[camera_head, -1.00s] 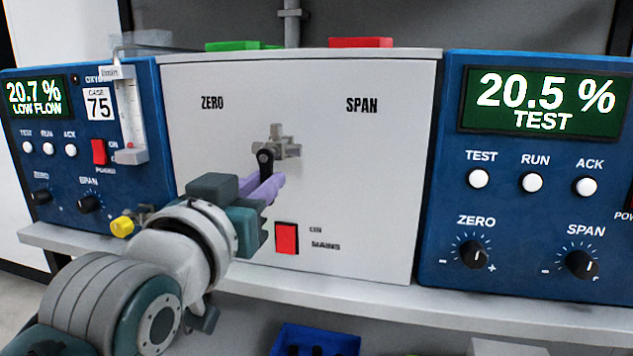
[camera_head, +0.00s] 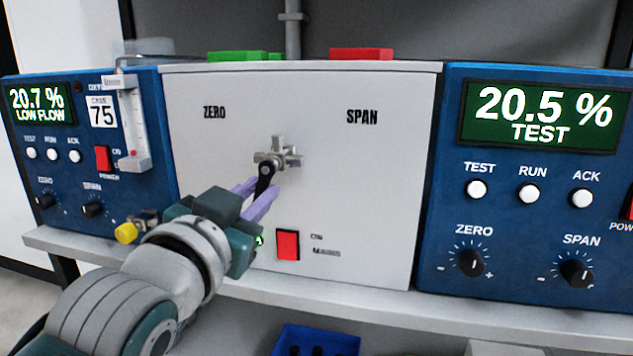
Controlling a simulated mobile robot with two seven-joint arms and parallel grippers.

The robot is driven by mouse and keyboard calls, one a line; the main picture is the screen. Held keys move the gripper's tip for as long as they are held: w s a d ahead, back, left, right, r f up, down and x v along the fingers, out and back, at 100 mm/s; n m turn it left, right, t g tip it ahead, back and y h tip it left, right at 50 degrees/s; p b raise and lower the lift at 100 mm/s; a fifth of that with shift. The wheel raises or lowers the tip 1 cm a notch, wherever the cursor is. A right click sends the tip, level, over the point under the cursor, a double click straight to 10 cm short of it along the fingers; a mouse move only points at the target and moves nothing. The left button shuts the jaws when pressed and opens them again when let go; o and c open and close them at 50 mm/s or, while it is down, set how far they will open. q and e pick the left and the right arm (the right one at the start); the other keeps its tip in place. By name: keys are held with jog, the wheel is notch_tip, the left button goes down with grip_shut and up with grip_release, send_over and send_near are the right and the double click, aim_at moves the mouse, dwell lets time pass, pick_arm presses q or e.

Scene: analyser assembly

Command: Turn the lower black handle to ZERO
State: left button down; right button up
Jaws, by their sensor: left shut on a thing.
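The grey panel (camera_head: 370,200) carries a metal valve fitting (camera_head: 287,157) with a black handle (camera_head: 265,177) below it. The handle hangs down and slightly left from its round pivot end. ZERO is printed at the panel's upper left and SPAN at its upper right. My left gripper (camera_head: 263,197) comes in from the lower left. Its two purple fingers are shut on the lower part of the handle, one on each side. The handle's lower end is partly hidden by the fingers. My right gripper is not in view.
A red mains switch (camera_head: 287,244) sits on the panel just below and right of my fingers. Blue analysers stand left (camera_head: 80,215) and right (camera_head: 445,255). A yellow knob (camera_head: 126,233) is left of my wrist. A blue bin (camera_head: 318,340) is below the shelf.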

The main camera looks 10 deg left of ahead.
pick_arm(q)
jog(key=shift+a+r+m+p, duration=0.4)
jog(key=shift+m+p, duration=0.2)
jog(key=shift+m, duration=1.75)
jog(key=shift+a+r+m+p, duration=0.3)
jog(key=shift+r+m+p, duration=0.3)
jog(key=shift+m, duration=1.8)
jog(key=shift+a+r+m+p, duration=0.4)
jog(key=shift+m+p, duration=0.2)
jog(key=shift+m, duration=1.75)
jog(key=shift+d, duration=0.1)
jog(key=c, duration=0.8)
grip_release()
jog(key=s, duration=1)
jog(key=shift+a+p, duration=0.2)
jog(key=shift+p, duration=0.15)
